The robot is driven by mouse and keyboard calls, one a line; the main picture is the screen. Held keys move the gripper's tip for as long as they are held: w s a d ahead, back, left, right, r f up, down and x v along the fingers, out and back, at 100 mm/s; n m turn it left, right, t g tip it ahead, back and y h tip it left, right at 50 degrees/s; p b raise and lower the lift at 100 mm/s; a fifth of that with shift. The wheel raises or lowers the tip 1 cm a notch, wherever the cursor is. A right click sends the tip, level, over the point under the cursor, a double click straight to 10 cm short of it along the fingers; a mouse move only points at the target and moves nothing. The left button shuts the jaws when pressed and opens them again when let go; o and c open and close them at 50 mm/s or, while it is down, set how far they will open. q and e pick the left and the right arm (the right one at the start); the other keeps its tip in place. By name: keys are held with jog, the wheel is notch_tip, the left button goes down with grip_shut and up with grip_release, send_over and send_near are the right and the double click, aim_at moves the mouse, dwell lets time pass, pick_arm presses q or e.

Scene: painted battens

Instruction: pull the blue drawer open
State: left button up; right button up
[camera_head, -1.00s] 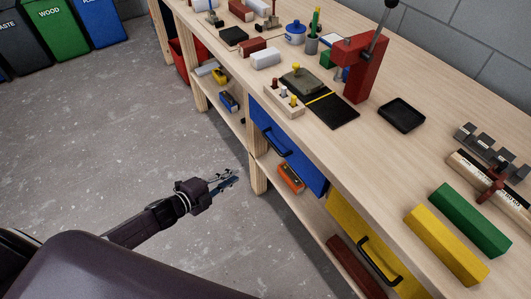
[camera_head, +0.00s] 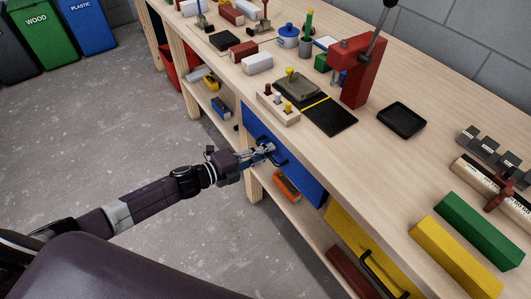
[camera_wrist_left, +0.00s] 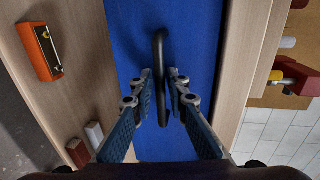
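The blue drawer (camera_head: 300,174) is in the front of the workbench and looks shut, flush with the bench front. Its dark bar handle (camera_wrist_left: 160,70) runs lengthwise up the left wrist view; in the head view it is partly hidden by my left gripper (camera_head: 268,149). In the left wrist view the fingers of my left gripper (camera_wrist_left: 164,88) are apart, one on each side of the handle's near end. I see gaps between the fingers and the handle. My right gripper is not in view.
A yellow drawer (camera_head: 345,230) with a dark handle is to the right. A lower shelf holds an orange box (camera_head: 286,186). The bench top (camera_head: 395,160) carries a red press (camera_head: 356,70), a black tray (camera_head: 401,119) and yellow and green battens. The floor at left is clear.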

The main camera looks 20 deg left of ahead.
pick_arm(q)
jog(key=shift+c, duration=0.7)
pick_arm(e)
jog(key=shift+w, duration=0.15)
pick_arm(q)
grip_shut()
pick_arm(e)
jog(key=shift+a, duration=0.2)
